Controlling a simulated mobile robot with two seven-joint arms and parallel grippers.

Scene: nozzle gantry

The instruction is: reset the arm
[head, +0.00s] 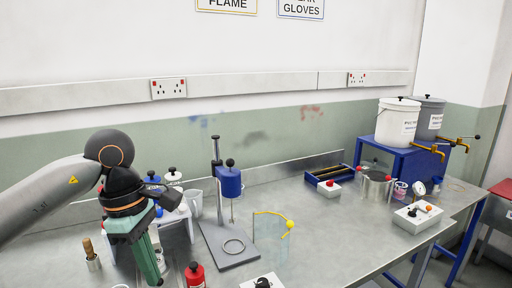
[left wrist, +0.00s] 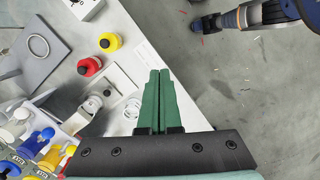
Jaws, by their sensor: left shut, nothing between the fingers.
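My left gripper (head: 150,268) hangs from the left side of the head view, over the left part of the grey bench (head: 330,238). Its green fingers point down. In the left wrist view its fingers (left wrist: 160,78) lie together with nothing between them, above the bench edge and the floor. In that view a dark and blue jointed part with an orange ring (left wrist: 238,18) shows at the top right. It looks like my right arm's end, but its fingers cannot be made out.
A pot (head: 375,187) and blue rack with buckets (head: 405,160) are at right. The bench's middle front is mostly clear.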

